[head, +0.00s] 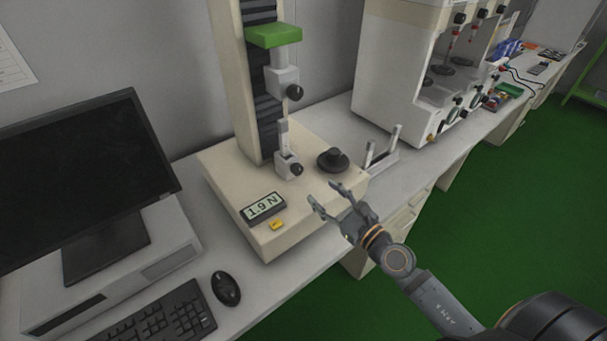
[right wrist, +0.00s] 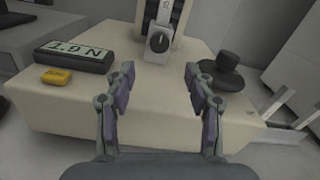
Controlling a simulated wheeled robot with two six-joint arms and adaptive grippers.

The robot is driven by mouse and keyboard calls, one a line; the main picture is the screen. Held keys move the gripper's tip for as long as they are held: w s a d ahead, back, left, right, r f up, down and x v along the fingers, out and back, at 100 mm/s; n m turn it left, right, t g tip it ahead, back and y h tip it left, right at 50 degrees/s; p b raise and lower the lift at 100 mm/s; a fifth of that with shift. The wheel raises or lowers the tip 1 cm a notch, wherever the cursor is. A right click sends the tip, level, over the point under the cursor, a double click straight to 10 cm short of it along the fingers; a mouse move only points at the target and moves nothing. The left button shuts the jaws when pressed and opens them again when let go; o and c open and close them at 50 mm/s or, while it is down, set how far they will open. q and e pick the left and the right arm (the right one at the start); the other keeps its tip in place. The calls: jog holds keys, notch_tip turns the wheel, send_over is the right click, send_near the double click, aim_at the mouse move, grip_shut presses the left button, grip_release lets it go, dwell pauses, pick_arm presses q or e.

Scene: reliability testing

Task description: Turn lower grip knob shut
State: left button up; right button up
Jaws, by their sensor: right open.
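The lower grip knob (head: 296,169) is a small black knob on the front of the grey lower grip (head: 284,152) of the cream testing machine. In the right wrist view the knob (right wrist: 159,42) faces me, with a light mark on its face. My right gripper (head: 325,196) is open and empty in front of the machine's base. In the right wrist view the two fingers (right wrist: 162,82) stand apart, with the knob seen between and beyond their tips. They do not touch it. My left gripper is in neither view.
The base (head: 225,176) carries a display reading 1.9 N (head: 263,206), a yellow button (head: 277,225) and a black round piece (head: 333,160) right of the lower grip. The upper grip knob (head: 294,92) is above. A metal stand (head: 382,150) stands to the right. A monitor (head: 85,170) stands left.

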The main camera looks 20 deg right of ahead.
aim_at(300, 172)
jog(key=p+x, duration=0.1)
jog(key=x, duration=0.8)
jog(key=shift+w+a, duration=0.1)
grip_shut()
